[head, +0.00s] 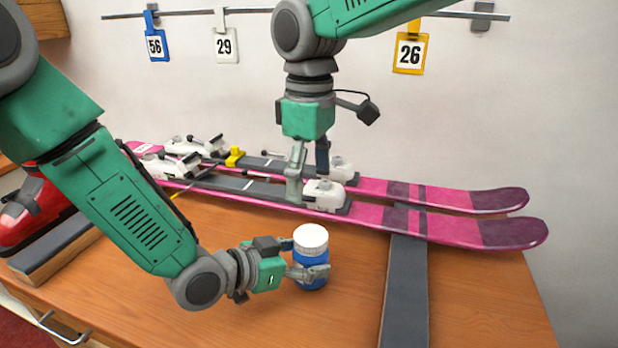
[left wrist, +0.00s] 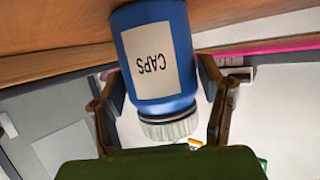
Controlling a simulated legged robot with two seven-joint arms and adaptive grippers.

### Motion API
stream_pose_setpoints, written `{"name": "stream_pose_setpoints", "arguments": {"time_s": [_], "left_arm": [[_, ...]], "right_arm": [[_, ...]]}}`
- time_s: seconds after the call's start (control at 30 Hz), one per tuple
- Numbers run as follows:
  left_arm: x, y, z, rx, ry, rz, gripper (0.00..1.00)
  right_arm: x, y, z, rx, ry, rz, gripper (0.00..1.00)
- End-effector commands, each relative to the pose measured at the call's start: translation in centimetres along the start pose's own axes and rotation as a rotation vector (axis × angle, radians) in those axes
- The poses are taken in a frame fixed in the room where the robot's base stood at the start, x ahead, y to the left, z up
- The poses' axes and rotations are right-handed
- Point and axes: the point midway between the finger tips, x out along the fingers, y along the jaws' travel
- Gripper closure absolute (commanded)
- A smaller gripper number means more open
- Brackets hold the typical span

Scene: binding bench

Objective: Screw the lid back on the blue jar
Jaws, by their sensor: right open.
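The blue jar (head: 313,276) stands upright on the wooden bench, with its white lid (head: 310,237) resting on top. A strip of neck shows between the jar body and the ribbed lid (left wrist: 170,128); how tight the lid sits I cannot tell. My left gripper (head: 305,268) has its fingers on both sides of the jar body, closed on it below the lid. My right gripper (head: 309,180) is open and empty, pointing down, behind and above the jar near the skis.
Two pink skis (head: 450,226) with white bindings lie across the back of the bench. A dark grey strip (head: 405,290) lies right of the jar. A red boot (head: 32,212) is at the left. Numbered tags hang from a wall rail (head: 250,11). Bare bench surrounds the jar's front.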

Motion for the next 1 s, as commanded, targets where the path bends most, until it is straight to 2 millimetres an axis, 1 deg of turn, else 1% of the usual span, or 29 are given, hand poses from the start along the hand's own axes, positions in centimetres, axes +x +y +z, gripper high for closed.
{"name": "stream_pose_setpoints", "arguments": {"time_s": [0.3,0.37,0.43,0.57,0.8,0.9,1.0], "left_arm": [[-0.1,0.0,0.0,0.0,0.001,0.0,0.19],[-0.4,0.0,-0.1,0.0,0.001,-0.001,0.19],[-1.1,-0.1,0.0,0.0,0.001,-0.001,0.19],[-3.4,-0.1,-0.1,-0.002,0.002,-0.002,0.19],[-8.5,-0.2,0.0,-0.003,0.002,-0.003,0.19],[-10.1,-0.2,0.1,-0.002,0.001,-0.002,0.19],[-11.2,-0.2,0.1,-0.001,0.0,0.0,0.19]], "right_arm": [[0.0,0.0,0.0,0.0,0.0,0.0,0.23],[0.0,0.0,0.0,0.0,0.0,0.0,0.23],[0.0,0.0,0.0,0.0,0.0,0.0,0.23],[0.0,-0.1,0.0,0.0,0.0,0.0,0.23],[0.0,0.0,0.0,0.0,0.0,0.0,0.23],[0.0,0.0,0.0,0.0,0.0,0.0,0.23],[0.0,0.0,0.0,0.0,0.0,0.0,0.23]]}}
